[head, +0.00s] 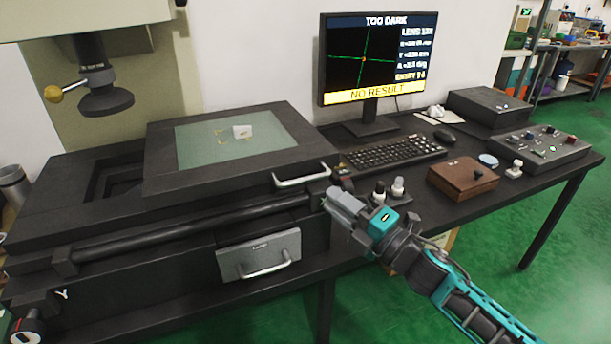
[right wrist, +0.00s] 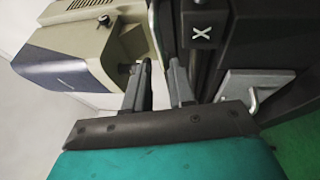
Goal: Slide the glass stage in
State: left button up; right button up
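The glass stage (head: 215,139) is a dark frame around a pale green glass plate, seen in the head view on top of the black machine bed. It sits toward the right end of the bed, leaving a dark recess to its left. A small white block and thin yellowish pieces lie on the glass. A silver bar handle (head: 302,176) is on its front right edge. My right gripper (head: 332,203) is just in front of and below this handle, apart from it as far as I can tell. In the right wrist view its two fingers (right wrist: 160,84) are apart with nothing seen between them. My left gripper is not in view.
A lens head (head: 105,98) hangs above the bed's left part. A drawer (head: 259,254) with a handle is in the bed's front. The monitor (head: 374,58) reads "TOO DARK" and "NO RESULT". A keyboard (head: 393,152), a brown box (head: 463,177) and a control box (head: 541,147) stand on the right.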

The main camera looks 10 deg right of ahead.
aim_at(305, 180)
jog(key=x, duration=0.8)
jog(key=shift+w+a, duration=0.2)
jog(key=shift+w, duration=0.1)
jog(key=shift+c, duration=0.4)
grip_shut()
